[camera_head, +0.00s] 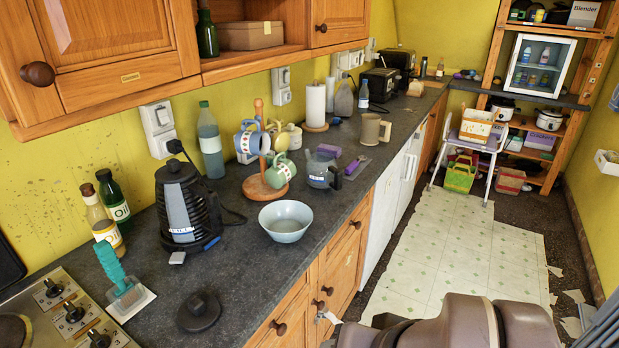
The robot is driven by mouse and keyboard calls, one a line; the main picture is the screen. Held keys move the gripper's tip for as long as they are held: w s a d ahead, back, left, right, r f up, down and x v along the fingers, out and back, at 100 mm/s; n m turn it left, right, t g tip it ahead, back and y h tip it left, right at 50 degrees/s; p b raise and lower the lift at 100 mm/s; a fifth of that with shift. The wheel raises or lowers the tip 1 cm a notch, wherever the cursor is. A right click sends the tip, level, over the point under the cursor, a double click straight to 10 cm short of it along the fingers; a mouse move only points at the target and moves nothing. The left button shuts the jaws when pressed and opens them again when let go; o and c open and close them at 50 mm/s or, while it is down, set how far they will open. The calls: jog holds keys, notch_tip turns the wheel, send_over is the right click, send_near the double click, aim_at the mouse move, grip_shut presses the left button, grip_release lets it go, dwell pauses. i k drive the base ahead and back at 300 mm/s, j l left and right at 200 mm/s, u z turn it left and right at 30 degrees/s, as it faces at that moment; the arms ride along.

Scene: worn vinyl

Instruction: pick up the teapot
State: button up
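A clear glass pot with a dark handle (318,172) stands upright on the dark counter, right of the mug tree; it looks like the teapot. Its handle faces right, towards the counter's front edge. A label shows on its side. Its contents are hard to make out. Brown and dark links of my arm show at the bottom right, over the floor and well apart from the pot. My gripper itself is not in view.
A wooden mug tree (266,186) with several mugs stands just left of the pot. A pale bowl (286,222) is in front, a black kettle (183,207) further left. A beige mug (371,130) and purple item (355,165) lie beyond.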

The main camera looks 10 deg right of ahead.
aim_at(322, 172)
jog(key=i+l+u, duration=0.2)
jog(key=i, duration=0.25)
jog(key=i+l+u, duration=0.25)
jog(key=i, duration=0.2)
jog(key=i+l+u, duration=0.2)
jog(key=i, duration=0.25)
